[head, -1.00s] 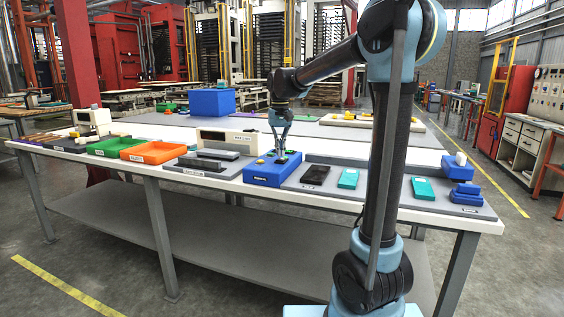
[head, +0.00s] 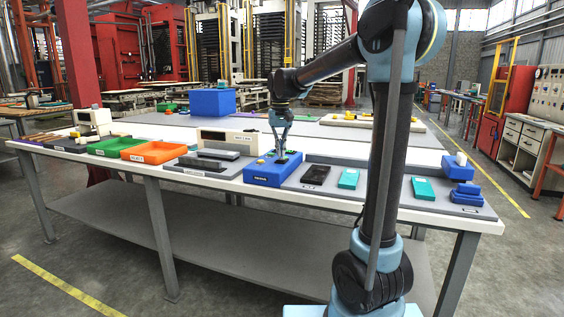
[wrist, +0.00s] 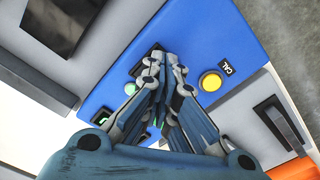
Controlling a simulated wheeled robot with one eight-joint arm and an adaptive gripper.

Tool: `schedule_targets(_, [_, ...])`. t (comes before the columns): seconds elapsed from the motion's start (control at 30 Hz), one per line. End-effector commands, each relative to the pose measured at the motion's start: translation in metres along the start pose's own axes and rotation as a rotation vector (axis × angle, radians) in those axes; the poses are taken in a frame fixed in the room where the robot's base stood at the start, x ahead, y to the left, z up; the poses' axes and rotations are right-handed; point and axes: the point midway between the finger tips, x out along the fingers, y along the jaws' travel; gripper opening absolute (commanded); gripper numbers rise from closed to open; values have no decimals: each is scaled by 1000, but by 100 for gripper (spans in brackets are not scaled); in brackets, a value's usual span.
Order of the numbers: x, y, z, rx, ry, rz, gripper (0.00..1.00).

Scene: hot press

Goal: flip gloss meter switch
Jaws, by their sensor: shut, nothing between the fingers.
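The blue box (head: 272,171), which I take to be the gloss meter, sits near the front edge of the table. The wrist view shows its blue top (wrist: 205,28), with a yellow button (wrist: 211,81) beside a CAL label (wrist: 228,68). A small green round part (wrist: 130,88) shows left of my fingers. A dark part (wrist: 137,68) shows beside the fingertips, partly covered; I cannot tell whether it is the switch. My gripper (head: 281,153) points down at the box's top, its fingers shut and empty. The fingertips (wrist: 160,50) hide part of the panel; contact is unclear.
An orange tray (head: 152,158) and a green tray (head: 103,153) stand to the left. A black plate (head: 315,175) and teal blocks (head: 348,179) lie to the right. A big blue bin (head: 212,102) stands farther back.

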Motion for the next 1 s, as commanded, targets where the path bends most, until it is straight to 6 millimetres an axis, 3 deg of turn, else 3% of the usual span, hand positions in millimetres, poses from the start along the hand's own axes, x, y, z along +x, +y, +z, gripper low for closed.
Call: schedule_targets(1.0, [8, 1, 0, 1, 0, 0, 0])
